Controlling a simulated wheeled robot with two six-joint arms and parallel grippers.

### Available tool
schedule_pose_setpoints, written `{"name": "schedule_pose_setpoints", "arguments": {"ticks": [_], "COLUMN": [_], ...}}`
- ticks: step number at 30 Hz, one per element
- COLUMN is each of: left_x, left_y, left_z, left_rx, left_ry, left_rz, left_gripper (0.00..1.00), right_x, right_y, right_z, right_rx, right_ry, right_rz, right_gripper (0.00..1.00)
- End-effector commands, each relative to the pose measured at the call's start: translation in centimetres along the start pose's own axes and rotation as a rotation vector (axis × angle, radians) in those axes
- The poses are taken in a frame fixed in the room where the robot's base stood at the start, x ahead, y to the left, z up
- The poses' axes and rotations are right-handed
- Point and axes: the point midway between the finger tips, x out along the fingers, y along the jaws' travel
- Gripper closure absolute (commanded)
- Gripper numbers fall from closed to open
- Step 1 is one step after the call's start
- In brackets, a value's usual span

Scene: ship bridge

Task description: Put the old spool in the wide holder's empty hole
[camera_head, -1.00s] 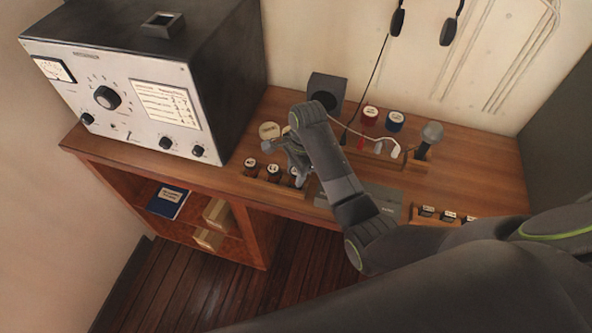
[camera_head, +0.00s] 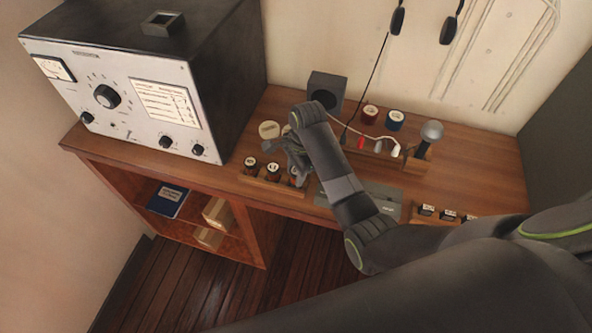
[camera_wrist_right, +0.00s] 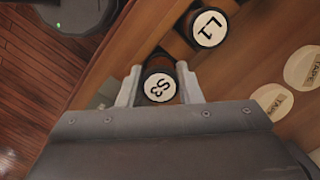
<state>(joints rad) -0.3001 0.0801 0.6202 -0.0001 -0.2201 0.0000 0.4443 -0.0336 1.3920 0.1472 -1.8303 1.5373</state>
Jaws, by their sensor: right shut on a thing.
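My right gripper (camera_wrist_right: 160,92) is shut on a dark spool with a white top marked S3 (camera_wrist_right: 159,87), one finger on each side of it. In the head view the gripper (camera_head: 299,174) is at the right end of a long wooden holder (camera_head: 270,190), partly hidden by my arm. Spools stand in that holder; one marked L1 (camera_wrist_right: 209,28) is beside the held one in the wrist view. The held spool's lower part is hidden, so I cannot tell whether it sits in a hole. My left gripper is not in view.
Pale round tape rolls (camera_head: 269,130) lie behind the holder. A grey case (camera_head: 372,197) lies to its right, then a rack of dark labelled pieces (camera_head: 427,212). A large radio set (camera_head: 140,95) stands at left. Red (camera_head: 370,116) and blue (camera_head: 395,120) spools stand behind.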

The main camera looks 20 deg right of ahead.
Motion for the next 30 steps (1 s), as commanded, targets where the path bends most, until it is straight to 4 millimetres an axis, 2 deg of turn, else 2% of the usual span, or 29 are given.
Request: {"name": "schedule_pose_setpoints", "arguments": {"ticks": [30], "left_x": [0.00], "left_y": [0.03], "left_z": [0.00], "left_rx": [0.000], "left_ry": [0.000], "left_rz": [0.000], "left_gripper": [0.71], "right_x": [0.58], "right_y": [-0.02], "right_z": [-0.07], "right_rx": [0.000], "right_ry": [0.000], "right_rz": [-0.001], "right_gripper": [0.91]}}
